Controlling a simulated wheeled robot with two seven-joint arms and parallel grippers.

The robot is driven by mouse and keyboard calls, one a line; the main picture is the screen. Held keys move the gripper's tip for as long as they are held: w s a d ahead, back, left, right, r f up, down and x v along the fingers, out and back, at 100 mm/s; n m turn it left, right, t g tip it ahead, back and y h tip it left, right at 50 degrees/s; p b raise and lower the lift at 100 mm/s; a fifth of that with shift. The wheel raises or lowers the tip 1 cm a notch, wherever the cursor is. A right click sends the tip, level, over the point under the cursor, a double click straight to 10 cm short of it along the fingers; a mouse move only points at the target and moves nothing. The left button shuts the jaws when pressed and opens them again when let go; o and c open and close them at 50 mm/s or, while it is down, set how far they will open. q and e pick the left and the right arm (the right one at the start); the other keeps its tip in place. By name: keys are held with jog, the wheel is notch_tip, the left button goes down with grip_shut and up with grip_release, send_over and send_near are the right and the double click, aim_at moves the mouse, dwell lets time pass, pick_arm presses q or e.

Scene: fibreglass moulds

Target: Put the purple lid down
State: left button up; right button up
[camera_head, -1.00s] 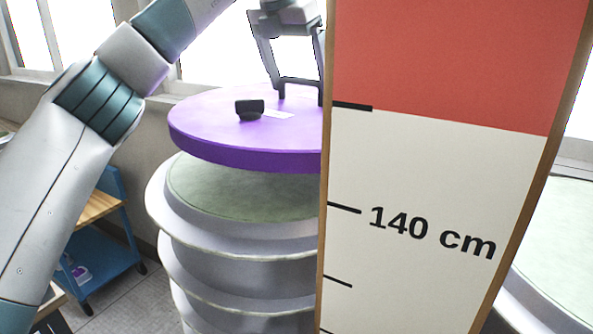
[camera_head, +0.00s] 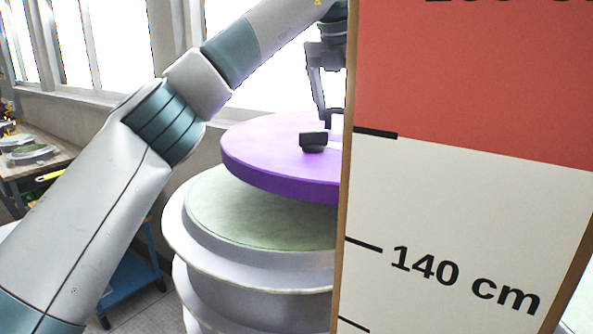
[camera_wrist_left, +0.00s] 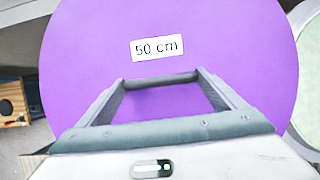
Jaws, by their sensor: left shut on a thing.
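The purple lid (camera_head: 265,160) is a flat round disc in the head view. It hangs above a stacked round mould with a pale green top (camera_head: 235,215), with a visible gap at the left, and sits off to the right of it. A small black block (camera_head: 313,141) stands on its top. My left gripper (camera_head: 330,118) reaches down to the lid top and is shut on it, partly hidden by the board. In the left wrist view the lid (camera_wrist_left: 225,50) fills most of the picture, with a "50 cm" label, beyond the gripper's fingers (camera_wrist_left: 160,82). My right gripper is not in view.
A tall red and cream measuring board (camera_head: 450,215) marked "140 cm" stands close in front and hides the lid's right part. A blue cart (camera_head: 130,285) and a table (camera_head: 40,160) with items are at the left. Windows are behind.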

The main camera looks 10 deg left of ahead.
aim_at(294, 135)
pick_arm(q)
jog(key=s+a+f+p, duration=0.1)
jog(key=a+f, duration=0.1)
jog(key=a, duration=0.1)
jog(key=s+a+f+p, duration=0.1)
jog(key=a+f, duration=0.1)
jog(key=a, duration=0.2)
jog(key=s+a+f, duration=0.1)
jog(key=a+f, duration=0.1)
jog(key=a, duration=0.1)
jog(key=shift+s+a+p, duration=0.15)
jog(key=shift+s+p, duration=0.1)
jog(key=shift+p, duration=0.15)
jog(key=shift+f, duration=0.15)
notch_tip(294, 135, down, 2)
jog(key=shift+f+p, duration=0.1)
jog(key=shift+p, duration=0.7)
jog(key=shift+f, duration=0.8)
